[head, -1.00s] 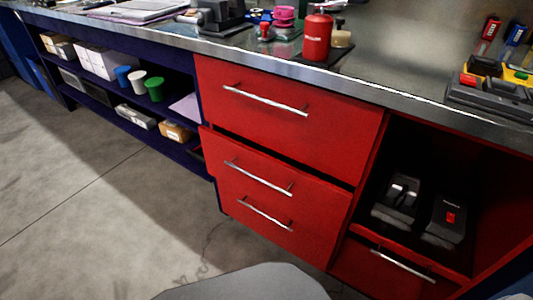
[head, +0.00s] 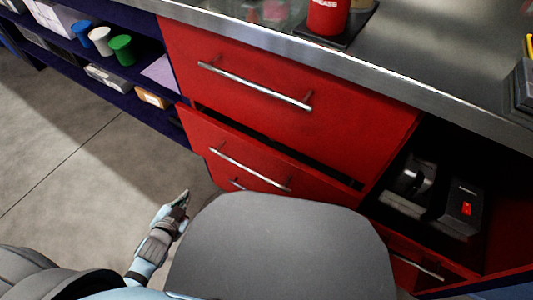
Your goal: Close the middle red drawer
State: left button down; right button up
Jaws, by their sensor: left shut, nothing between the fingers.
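The middle red drawer (head: 262,160) sits below the large top drawer (head: 290,85). It stands out a little, with a dark gap along its top edge, and has a silver bar handle (head: 248,169). My left gripper (head: 184,197) is shut and empty. It is low over the floor, to the left of and apart from the middle drawer's front. My right gripper is not in view.
A metal worktop (head: 420,75) runs above the drawers, with a red canister (head: 327,15) on it. Blue shelves (head: 120,80) with cups and boxes are at left. An open red compartment at right holds dark devices (head: 460,207). The concrete floor (head: 70,165) at left is clear.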

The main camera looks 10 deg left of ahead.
pick_arm(q)
jog(key=w+d+r+m+t+h, duration=0.1)
jog(key=w+r+m+t+h, duration=0.15)
jog(key=r, duration=0.25)
jog(key=w+d+r+m+t+h, duration=0.1)
jog(key=w+r+m+t+h, duration=0.1)
jog(key=r+m, duration=0.3)
jog(key=s+d+r+m+g+h+p, duration=0.2)
jog(key=s+d+r+m+g+h, duration=0.7)
jog(key=m+h, duration=0.65)
jog(key=m+y, duration=0.2)
jog(key=m, duration=0.1)
send_near(277, 161)
jog(key=s+d, duration=0.2)
jog(key=w+d, duration=0.1)
jog(key=w, duration=0.1)
jog(key=w+d+b, duration=0.1)
jog(key=shift+w+d+b, duration=0.15)
jog(key=shift+w+b, duration=0.15)
jog(key=shift+w, duration=0.05)
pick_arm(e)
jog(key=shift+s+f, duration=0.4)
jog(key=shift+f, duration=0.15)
